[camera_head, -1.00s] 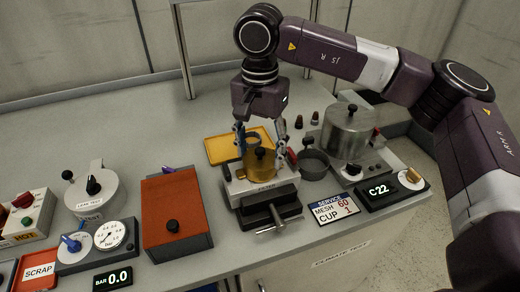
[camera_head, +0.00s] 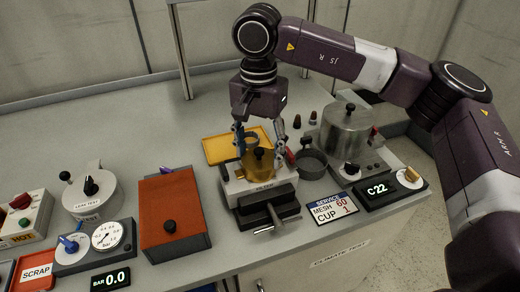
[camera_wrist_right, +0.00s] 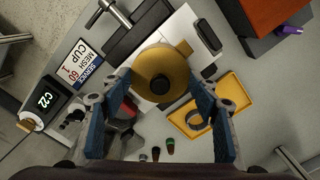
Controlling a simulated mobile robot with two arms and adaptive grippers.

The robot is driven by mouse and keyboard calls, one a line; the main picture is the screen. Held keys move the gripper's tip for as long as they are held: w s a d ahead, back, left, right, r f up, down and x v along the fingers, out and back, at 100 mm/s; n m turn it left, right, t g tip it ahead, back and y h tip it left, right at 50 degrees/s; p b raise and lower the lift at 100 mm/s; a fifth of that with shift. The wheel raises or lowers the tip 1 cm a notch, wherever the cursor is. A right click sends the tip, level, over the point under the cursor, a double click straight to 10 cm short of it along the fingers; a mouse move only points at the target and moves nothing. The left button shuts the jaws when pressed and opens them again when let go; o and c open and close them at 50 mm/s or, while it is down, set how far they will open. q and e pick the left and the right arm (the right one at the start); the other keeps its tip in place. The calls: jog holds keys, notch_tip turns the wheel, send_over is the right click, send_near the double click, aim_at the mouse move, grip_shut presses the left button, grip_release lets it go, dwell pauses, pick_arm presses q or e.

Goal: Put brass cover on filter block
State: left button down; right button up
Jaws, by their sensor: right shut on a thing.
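The brass cover (camera_head: 259,166) is round and golden with a black knob on top. It is at the filter block (camera_head: 240,187), a white block labelled FILTER with a dark clamp and a metal T-handle at its front. In the right wrist view the brass cover (camera_wrist_right: 150,80) is seen from above, over the white block. My right gripper (camera_head: 260,153) points down with its blue fingers on either side of the cover, shut on it. I cannot tell whether the cover is fully seated. My left gripper is not in view.
A yellow tray (camera_head: 214,151) holding a ring lies just behind the block. A dark cup (camera_head: 312,165) and a steel pot (camera_head: 346,132) stand to the right. A red-topped box (camera_head: 170,205) stands to the left. The rear left counter is clear.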

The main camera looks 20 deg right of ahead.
aim_at(257, 150)
jog(key=shift+f, duration=0.1)
jog(key=o, duration=2.1)
jog(key=shift+w+a+r+p, duration=0.1)
jog(key=shift+a+r+p, duration=0.1)
jog(key=shift+r+p, duration=1.5)
jog(key=shift+r, duration=0.85)
jog(key=shift+r+p, duration=0.95)
jog(key=shift+r, duration=0.6)
